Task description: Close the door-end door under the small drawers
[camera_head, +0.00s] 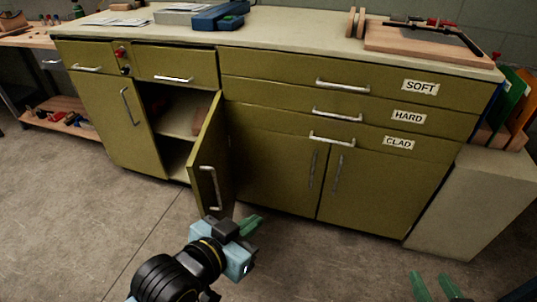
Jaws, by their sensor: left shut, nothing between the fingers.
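An olive cabinet has two small drawers, left (85,57) and right (176,66). Under them, the left door (108,125) is shut. The right door (211,160) stands swung out towards me, showing its pull handle (209,187) and the dark interior with a shelf (182,118). My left gripper (252,224), with green fingers, is shut and empty near the lower front corner of the open door; I cannot tell if it touches. My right gripper (436,287) shows only its green fingertips at the bottom right, apart and empty, away from the cabinet.
Wide drawers labelled SOFT, HARD and CLAD (398,143) and a shut double door (272,170) are right of the open door. A pale block (480,200) stands at the cabinet's right end. The grey floor (75,220) in front is clear.

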